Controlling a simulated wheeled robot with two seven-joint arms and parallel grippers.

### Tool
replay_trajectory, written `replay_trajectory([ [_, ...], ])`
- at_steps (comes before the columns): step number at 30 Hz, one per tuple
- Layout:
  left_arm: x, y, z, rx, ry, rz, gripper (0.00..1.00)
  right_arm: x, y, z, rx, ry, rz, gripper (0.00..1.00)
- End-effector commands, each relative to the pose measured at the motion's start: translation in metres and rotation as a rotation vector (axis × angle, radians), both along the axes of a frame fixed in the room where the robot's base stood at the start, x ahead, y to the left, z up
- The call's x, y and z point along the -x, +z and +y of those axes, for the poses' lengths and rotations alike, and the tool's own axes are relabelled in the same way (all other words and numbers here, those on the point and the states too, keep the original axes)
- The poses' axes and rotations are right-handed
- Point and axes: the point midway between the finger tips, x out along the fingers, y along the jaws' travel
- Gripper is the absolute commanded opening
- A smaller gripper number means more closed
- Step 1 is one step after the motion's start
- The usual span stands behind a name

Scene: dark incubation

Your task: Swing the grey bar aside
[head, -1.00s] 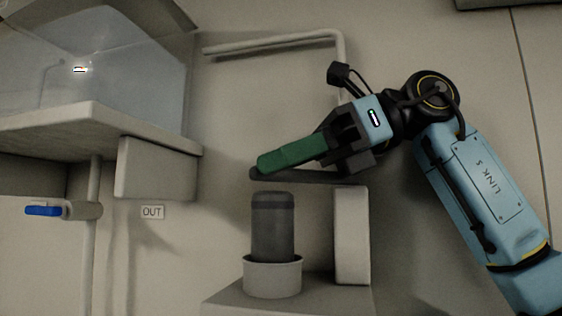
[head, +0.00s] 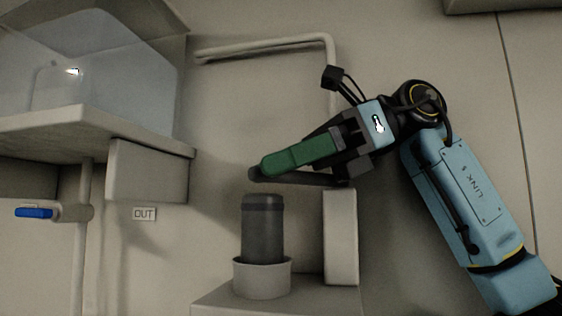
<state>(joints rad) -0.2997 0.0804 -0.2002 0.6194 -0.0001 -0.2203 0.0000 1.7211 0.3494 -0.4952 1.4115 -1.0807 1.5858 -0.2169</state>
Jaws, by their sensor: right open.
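The grey bar (head: 320,179) is a dark, rounded bar. It runs from the top of a pale upright block (head: 341,238) leftward, with its round end above a dark grey cylinder (head: 262,228). The cylinder stands upright in a pale cup (head: 262,278). My right gripper (head: 268,164), with long green fingers, reaches in from the right, directly over the bar in the picture. The green fingers overlap one another from this side, and they hide part of the bar's upper edge. I cannot tell whether they touch it. My left gripper is not in view.
A pale shelf (head: 90,131) with a clear box (head: 105,75) is at the upper left. Below are a blue-tipped handle (head: 34,212) on a pipe and an OUT label (head: 144,214). A pale bent rail (head: 265,45) runs along the wall above my gripper.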

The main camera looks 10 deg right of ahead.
Motion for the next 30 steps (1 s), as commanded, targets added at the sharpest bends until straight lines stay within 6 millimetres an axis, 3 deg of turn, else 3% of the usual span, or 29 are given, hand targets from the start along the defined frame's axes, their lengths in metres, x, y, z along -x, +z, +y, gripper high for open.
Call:
replay_trajectory([
  [8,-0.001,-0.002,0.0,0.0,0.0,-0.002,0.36,0.0,0.016,0.0,-0.005,-0.001,-0.004,0.47],
  [21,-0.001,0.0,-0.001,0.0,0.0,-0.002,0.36,0.001,0.083,0.0,-0.001,0.0,-0.001,0.47],
  [30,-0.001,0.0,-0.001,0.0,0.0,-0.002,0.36,0.001,0.099,0.0,0.001,0.0,0.0,0.47],
])
